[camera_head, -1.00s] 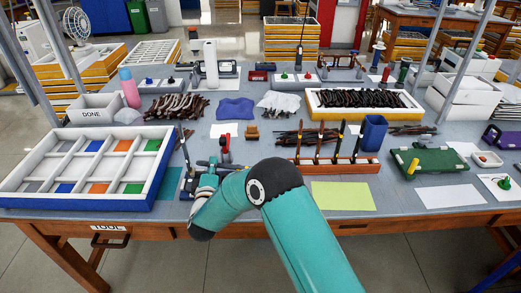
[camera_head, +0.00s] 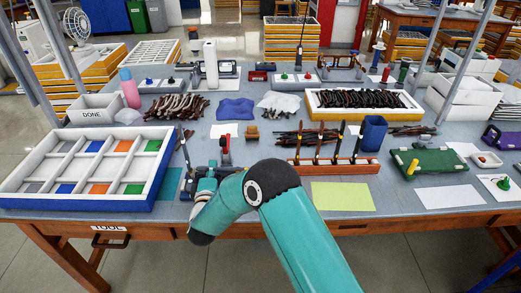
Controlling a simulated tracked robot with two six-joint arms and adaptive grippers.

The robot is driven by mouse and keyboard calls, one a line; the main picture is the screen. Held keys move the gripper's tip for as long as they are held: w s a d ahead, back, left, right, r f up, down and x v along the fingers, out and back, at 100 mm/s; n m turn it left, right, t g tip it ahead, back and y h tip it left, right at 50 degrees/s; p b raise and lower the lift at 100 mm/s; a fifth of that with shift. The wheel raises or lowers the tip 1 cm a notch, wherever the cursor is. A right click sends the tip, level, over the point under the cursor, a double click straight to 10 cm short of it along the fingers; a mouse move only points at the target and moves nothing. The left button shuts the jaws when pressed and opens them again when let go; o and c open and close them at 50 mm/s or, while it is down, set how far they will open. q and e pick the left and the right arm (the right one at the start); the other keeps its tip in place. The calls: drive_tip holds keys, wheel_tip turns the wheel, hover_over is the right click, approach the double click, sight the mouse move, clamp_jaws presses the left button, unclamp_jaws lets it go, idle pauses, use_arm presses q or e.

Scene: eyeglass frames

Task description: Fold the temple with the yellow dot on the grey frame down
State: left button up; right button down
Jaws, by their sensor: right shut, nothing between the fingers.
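My right arm comes in from the bottom and bends left at the table's front edge. Its dark right gripper (camera_head: 211,171) is shut with nothing between the fingers, low over the tabletop. A thin dark upright piece (camera_head: 184,148), which looks like a raised eyeglass temple, stands just left of the gripper, beside the white sorting tray. The front of that frame is small and partly hidden by my wrist. I cannot make out its grey colour or a yellow dot. I cannot tell whether the gripper touches it. My left gripper is not in view.
A compartmented white tray (camera_head: 70,193) with a blue rim fills the left. A red-handled tool (camera_head: 225,151) stands behind the gripper. An orange-brown rack (camera_head: 335,167) with several upright dark pieces is to the right. A yellow-green sheet (camera_head: 342,196) lies clear in front of it.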

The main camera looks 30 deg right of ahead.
drive_tip(key=shift+v, duration=2.6)
